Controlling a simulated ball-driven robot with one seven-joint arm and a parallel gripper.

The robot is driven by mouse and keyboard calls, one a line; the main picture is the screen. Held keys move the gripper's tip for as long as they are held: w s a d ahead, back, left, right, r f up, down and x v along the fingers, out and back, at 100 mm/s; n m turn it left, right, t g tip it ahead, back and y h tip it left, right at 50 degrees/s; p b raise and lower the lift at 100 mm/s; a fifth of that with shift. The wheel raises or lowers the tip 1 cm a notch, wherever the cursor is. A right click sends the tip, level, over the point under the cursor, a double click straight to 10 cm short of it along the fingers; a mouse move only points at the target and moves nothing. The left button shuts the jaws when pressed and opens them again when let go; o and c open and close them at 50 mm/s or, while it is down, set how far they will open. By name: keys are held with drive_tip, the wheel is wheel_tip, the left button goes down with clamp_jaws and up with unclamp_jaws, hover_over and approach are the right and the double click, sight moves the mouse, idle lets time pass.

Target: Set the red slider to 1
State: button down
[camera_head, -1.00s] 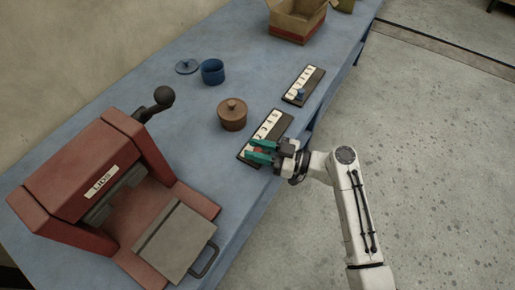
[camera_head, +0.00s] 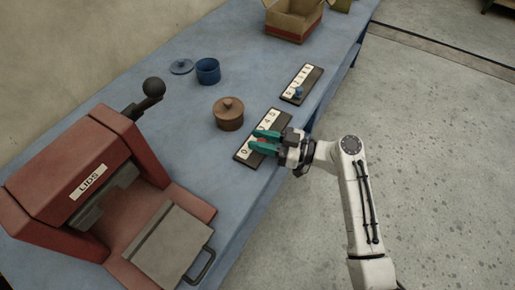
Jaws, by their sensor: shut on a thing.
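The near slider plate (camera_head: 241,158) is a dark strip with a white number scale, lying near the bench's front edge. My gripper (camera_head: 257,140), with teal fingers, reaches over the plate from the right and is shut on the red slider (camera_head: 264,141). Only a little red shows between the fingers. The fingers hide part of the scale beside the 0, so the exact number at the slider cannot be read.
A second plate with a blue slider (camera_head: 298,92) lies farther back. A brown lidded pot (camera_head: 228,114), a blue cup (camera_head: 208,71) and a blue lid (camera_head: 181,67) stand left. A red press marked LIDS (camera_head: 75,165) fills the near left. An open cardboard box (camera_head: 291,22) is at the back.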

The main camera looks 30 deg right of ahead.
drive_tip(key=c, duration=0.9)
unclamp_jaws()
drive_tip(key=shift+c, duration=0.2)
drive_tip(key=b+v, duration=0.2)
drive_tip(key=v, duration=0.8)
drive_tip(key=shift+s+d, duration=0.25)
drive_tip(key=shift+s, duration=0.05)
